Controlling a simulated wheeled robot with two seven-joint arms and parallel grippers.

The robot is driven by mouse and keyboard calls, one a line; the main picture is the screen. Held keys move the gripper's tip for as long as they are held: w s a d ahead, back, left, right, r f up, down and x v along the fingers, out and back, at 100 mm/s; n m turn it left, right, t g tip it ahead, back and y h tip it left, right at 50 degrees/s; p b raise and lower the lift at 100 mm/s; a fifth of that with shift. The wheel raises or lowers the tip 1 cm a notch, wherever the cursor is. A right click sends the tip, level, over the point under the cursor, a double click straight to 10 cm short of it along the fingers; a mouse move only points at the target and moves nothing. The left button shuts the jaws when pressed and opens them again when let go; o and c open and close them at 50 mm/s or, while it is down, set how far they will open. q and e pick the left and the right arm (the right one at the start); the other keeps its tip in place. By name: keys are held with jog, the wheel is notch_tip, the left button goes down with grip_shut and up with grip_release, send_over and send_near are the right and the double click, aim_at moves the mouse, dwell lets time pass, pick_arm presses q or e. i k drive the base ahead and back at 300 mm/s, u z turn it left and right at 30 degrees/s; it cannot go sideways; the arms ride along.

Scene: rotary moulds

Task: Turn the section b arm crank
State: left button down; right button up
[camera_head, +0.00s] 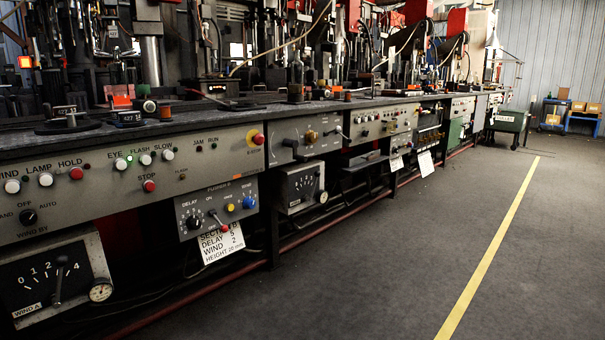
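Neither of my grippers is in view. A card (222,243) headed by a partly covered "SECTION B" lists delay 5, wind 2 and a height in mm. It hangs below the small "PUSHER B" panel (217,208), which has a black delay knob, a blue wind knob and a red-tipped lever. To its upper right, a grey panel (318,150) carries a brass-coloured knob (311,135) and small levers, one (341,132) sticking out at its right. I cannot tell which of these is the arm crank; no crank label is readable.
The "WIND A" dial box (55,285) with a pointer is at lower left. A similar dial box (303,186) stands under the grey panel. Machines crowd the bench top (210,107). A red rail (315,230) runs low along the front. The floor (390,260) at right is clear.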

aim_at(286, 142)
jog(key=z, duration=0.95)
jog(key=i, duration=1.1)
jog(key=u, duration=1.15)
jog(key=i, duration=0.6)
jog(key=u, duration=0.65)
